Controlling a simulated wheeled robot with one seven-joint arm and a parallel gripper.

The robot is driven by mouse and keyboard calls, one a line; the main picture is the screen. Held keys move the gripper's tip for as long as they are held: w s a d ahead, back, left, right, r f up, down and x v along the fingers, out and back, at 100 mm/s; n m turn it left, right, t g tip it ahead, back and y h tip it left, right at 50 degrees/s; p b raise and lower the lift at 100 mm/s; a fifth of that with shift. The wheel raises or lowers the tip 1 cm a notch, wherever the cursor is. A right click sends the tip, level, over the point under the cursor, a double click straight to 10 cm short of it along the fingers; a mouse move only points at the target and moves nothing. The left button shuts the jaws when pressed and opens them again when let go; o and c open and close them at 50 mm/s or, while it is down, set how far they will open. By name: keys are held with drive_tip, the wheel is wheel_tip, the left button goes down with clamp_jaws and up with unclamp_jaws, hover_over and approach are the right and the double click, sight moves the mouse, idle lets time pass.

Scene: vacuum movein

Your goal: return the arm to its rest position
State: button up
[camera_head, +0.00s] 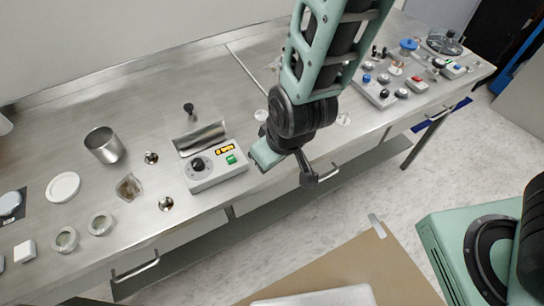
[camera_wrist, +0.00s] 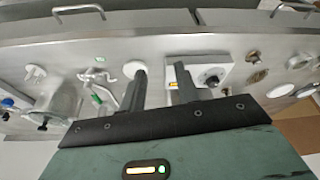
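My arm reaches down from the top of the head view over the front part of a steel bench (camera_head: 90,115). My gripper (camera_head: 308,176) hangs near the bench's front edge, just right of a grey control box (camera_head: 216,166) with a black knob and a lit display. In the wrist view my gripper (camera_wrist: 160,84) shows two dark fingers standing apart, with nothing held between them. The same control box (camera_wrist: 208,72) lies beyond the right finger there. The fingertips are partly hidden by the wrist in the head view.
A metal cup (camera_head: 104,145), a white disc (camera_head: 63,187) and several small jars stand on the left of the bench. Grey boxes with knobs (camera_head: 375,88) crowd its right end. A brown board (camera_head: 350,275) and a green machine (camera_head: 470,250) are at the lower right. Open floor lies between.

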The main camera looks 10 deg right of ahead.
idle(0.3)
drive_tip(key=s+d+r+n+g+h+b, duration=0.1)
drive_tip(key=s+d+r+g+b, duration=0.1)
drive_tip(key=s+d+r, duration=0.7)
wheel_tip(320, 180, up, 4)
drive_tip(key=s+g, duration=0.1)
drive_tip(key=s, duration=0.1)
drive_tip(key=shift+s+b, duration=0.3)
drive_tip(key=shift+s, duration=0.05)
drive_tip(key=shift+d+r, duration=0.1)
